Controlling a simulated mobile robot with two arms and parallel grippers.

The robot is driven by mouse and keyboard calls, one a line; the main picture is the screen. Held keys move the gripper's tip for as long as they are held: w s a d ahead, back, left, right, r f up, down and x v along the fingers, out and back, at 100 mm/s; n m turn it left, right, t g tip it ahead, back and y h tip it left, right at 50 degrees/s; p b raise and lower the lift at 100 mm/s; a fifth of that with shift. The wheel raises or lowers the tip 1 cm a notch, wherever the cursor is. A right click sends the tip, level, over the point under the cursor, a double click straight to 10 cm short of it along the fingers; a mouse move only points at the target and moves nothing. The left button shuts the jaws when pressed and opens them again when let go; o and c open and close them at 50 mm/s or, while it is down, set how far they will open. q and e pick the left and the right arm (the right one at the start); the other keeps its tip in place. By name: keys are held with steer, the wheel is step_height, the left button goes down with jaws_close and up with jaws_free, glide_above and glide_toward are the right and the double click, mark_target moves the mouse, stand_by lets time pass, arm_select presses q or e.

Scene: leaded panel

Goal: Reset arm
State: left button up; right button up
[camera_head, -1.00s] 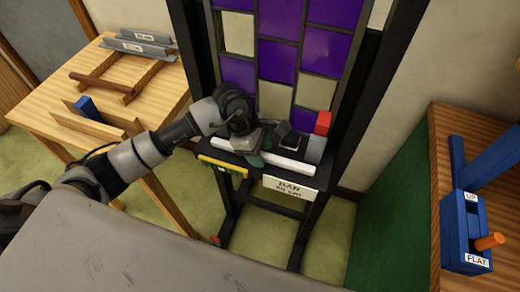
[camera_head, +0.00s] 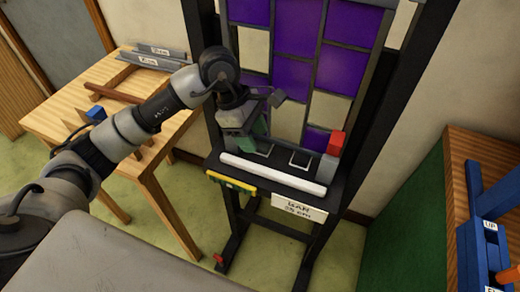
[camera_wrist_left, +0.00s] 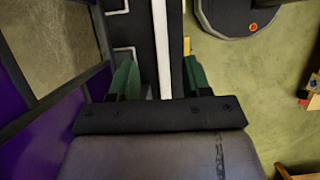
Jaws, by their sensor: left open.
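My left gripper (camera_head: 264,122) is open and empty above the black ledge (camera_head: 338,192) of the panel stand, with its green-padded fingers apart. A white bar (camera_head: 272,174) lies along the front of the ledge, in front of and below the gripper. In the left wrist view the white bar (camera_wrist_left: 161,40) runs between the two open fingers of the gripper (camera_wrist_left: 160,80); the height gap is hard to judge there. My right gripper is not in view.
The leaded panel (camera_head: 295,55) of purple and pale panes stands right behind the gripper. A red block (camera_head: 336,143) on a grey block is at the ledge's right end. A wooden table (camera_head: 60,115) stands left, a blue fixture (camera_head: 480,235) right. A grey surface fills the lower left.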

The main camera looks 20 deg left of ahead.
arm_select(q)
steer(key=shift+a+r, duration=0.15)
steer(key=shift+r, duration=0.2)
